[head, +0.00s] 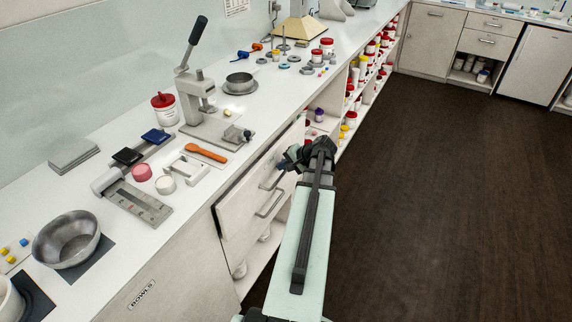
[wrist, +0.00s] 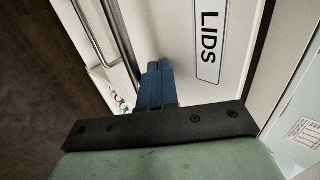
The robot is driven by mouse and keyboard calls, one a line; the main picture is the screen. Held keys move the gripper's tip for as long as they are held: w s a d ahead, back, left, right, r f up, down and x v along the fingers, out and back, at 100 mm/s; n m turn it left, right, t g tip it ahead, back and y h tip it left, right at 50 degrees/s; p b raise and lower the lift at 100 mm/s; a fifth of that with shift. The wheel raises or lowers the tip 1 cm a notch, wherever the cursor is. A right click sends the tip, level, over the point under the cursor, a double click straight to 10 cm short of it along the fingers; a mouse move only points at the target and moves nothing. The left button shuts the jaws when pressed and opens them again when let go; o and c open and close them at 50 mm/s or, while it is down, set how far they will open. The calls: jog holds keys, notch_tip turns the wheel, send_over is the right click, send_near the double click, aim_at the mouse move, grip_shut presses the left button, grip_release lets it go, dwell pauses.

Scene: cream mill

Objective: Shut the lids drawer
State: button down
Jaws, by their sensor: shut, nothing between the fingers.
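The lids drawer shows in the wrist view as a pale front with a black-framed LIDS label (wrist: 208,45). In the head view its front (head: 238,198) is below the counter edge, with a metal handle (head: 271,181). A dark strip runs along the front's counter-side edge in the wrist view; how far the drawer stands out is hard to tell. My gripper (head: 282,166) is at the far end of this front. Its blue fingers (wrist: 155,84) are together and empty, over the front beside the label. Whether they touch it is unclear.
Another handle (head: 268,204) lies just below. Open shelves with jars (head: 352,95) continue along the counter beyond my gripper. The counter above (head: 236,168) carries a press, scale and bowls. The dark floor (head: 440,190) to the right is clear.

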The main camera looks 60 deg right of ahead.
aim_at(276, 160)
jog(key=shift+w+r, duration=0.1)
jog(key=shift+w, duration=2)
jog(key=v, duration=1)
jog(key=shift+s, duration=0.4)
